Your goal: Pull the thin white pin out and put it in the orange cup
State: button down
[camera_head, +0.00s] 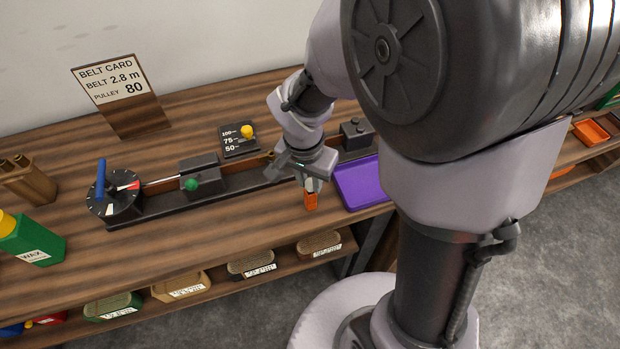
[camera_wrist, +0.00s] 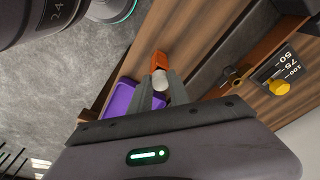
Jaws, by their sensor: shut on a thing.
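My gripper (camera_head: 312,186) is over the front part of the bench, pointing down. In the wrist view its fingers (camera_wrist: 160,88) are closed around a pale, rounded white piece, the white pin (camera_wrist: 160,80). Only this end of the pin shows; its length is hidden. The orange cup (camera_head: 311,202) is right below the fingertips in the head view. It also shows just beyond the fingertips in the wrist view (camera_wrist: 159,60). I cannot tell whether the pin reaches into the cup.
A purple tray (camera_head: 358,184) lies just right of the cup. Behind the gripper runs a dark rail (camera_head: 235,184) with a dial (camera_head: 113,200), a block with a green knob (camera_head: 192,185) and a yellow-knobbed scale (camera_head: 238,140). Bare wood lies left of the cup.

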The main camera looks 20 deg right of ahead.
jog(key=shift+f+b, duration=0.6)
jog(key=shift+f, duration=0.1)
jog(key=c, duration=1.1)
grip_release()
jog(key=shift+c, duration=0.2)
jog(key=shift+r, duration=0.1)
notch_tip(320, 180, up, 17)
jog(key=s+a+p, duration=0.1)
jog(key=p, duration=0.5)
jog(key=shift+s+a+p, duration=0.3)
jog(key=shift+s+a, duration=0.05)
